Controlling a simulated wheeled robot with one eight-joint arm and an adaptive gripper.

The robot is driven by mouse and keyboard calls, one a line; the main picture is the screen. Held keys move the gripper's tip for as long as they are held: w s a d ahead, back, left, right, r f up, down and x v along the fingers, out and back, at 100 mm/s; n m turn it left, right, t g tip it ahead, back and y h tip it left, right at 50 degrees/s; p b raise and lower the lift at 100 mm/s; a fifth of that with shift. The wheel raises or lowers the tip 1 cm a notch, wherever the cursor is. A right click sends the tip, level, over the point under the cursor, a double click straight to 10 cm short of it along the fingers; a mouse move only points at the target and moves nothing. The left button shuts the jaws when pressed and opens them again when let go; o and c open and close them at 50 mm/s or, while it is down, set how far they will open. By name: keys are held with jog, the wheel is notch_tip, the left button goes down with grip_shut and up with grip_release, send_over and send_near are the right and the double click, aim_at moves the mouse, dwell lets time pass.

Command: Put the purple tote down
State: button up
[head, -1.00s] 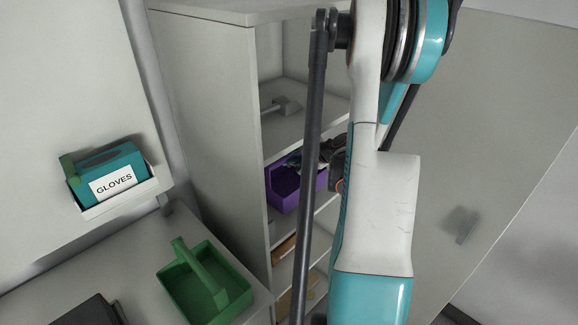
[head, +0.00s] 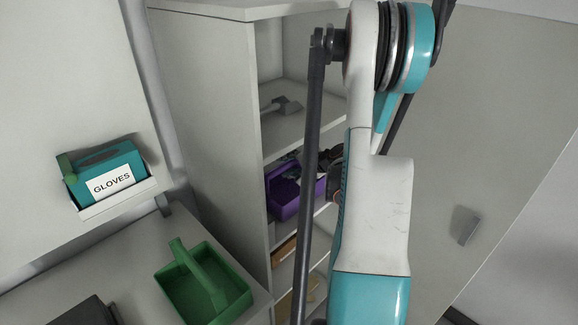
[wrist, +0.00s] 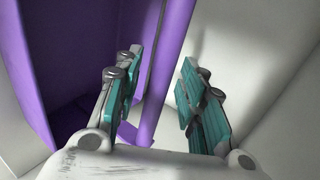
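The purple tote (head: 284,203) stands upright on a middle shelf of the open cabinet, partly hidden behind my arm in the head view. Its wall (wrist: 65,70) fills the left of the wrist view, and its handle bar (wrist: 160,100) runs up between my fingers. My gripper (wrist: 168,78) is open around the handle, with the fingers spread and a gap visible beside the bar. In the head view my gripper (head: 318,163) is just above the tote, mostly hidden by my arm.
The cabinet (head: 205,110) has a grey tool (head: 285,104) on the shelf above and brown items (head: 284,252) below. Its door (head: 480,150) stands open at right. A green tote (head: 205,290) is on the counter at left. A teal gloves box (head: 105,178) sits in a wall holder.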

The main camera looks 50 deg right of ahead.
jog(key=shift+r, duration=0.1)
jog(key=shift+s+r, duration=0.1)
jog(key=shift+r, duration=0.05)
jog(key=p+v, duration=0.2)
jog(key=v, duration=0.9)
jog(key=shift+s+r, duration=0.2)
jog(key=shift+s, duration=0.1)
dwell(0.8)
